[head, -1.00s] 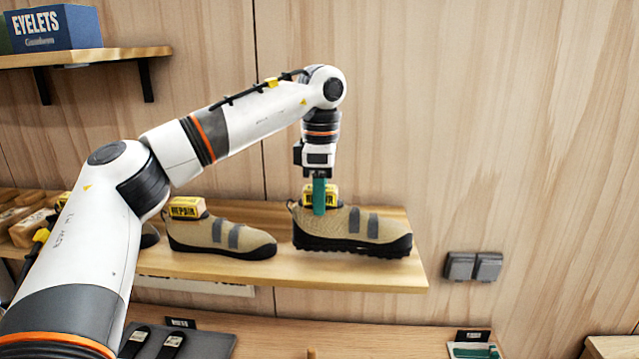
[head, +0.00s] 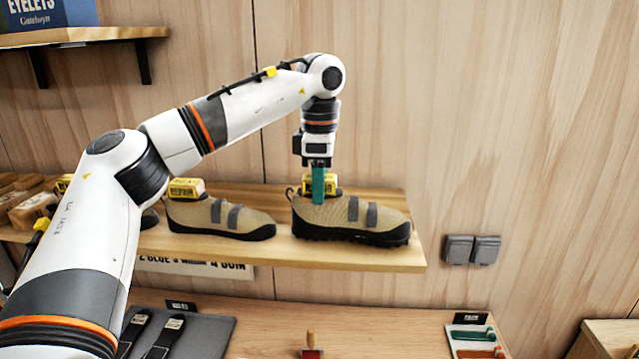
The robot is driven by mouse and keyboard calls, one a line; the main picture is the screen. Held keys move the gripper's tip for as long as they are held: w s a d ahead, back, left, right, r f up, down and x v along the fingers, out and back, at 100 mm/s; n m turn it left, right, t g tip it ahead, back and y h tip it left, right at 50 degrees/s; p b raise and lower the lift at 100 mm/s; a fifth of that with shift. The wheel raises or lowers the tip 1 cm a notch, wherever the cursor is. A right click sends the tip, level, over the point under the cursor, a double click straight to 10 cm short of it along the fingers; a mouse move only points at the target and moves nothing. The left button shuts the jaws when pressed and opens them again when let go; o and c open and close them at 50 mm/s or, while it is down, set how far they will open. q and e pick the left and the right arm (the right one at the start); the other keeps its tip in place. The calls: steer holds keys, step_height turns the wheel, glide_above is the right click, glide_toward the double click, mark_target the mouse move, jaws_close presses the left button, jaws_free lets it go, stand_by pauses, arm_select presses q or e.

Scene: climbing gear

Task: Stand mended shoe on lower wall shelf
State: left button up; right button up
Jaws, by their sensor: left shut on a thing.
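A tan shoe (head: 330,216) with a black sole, two grey straps and a yellow tag at its collar is at the right end of the lower wall shelf (head: 365,261). It is upright, toe to the right. My left gripper (head: 318,200) comes down from above with green fingers and is shut on the shoe at its heel end. The sole is at the shelf top; I cannot tell whether it fully rests there. A second tan shoe (head: 205,214) with a yellow repair tag stands to the left. My right gripper is not in view.
An upper shelf (head: 90,36) with a blue box (head: 50,12) is at top left. Wooden blocks (head: 32,210) lie at the lower shelf's left end. A workbench below holds a grey mat (head: 205,335) and a tool tray (head: 478,340). Grey switches (head: 472,250) are on the wall.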

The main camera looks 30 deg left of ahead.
arm_select(q)
steer(key=shift+f, duration=0.15)
steer(key=o, duration=1.3)
steer(key=shift+c, duration=0.2)
steer(key=shift+r+b, duration=0.35)
step_height(320, 180, up, 3)
steer(key=shift+b, duration=0.6)
step_height(320, 180, up, 7)
steer(key=shift+d+r+p, duration=0.1)
steer(key=shift+p, duration=0.65)
steer(key=shift+r, duration=0.6)
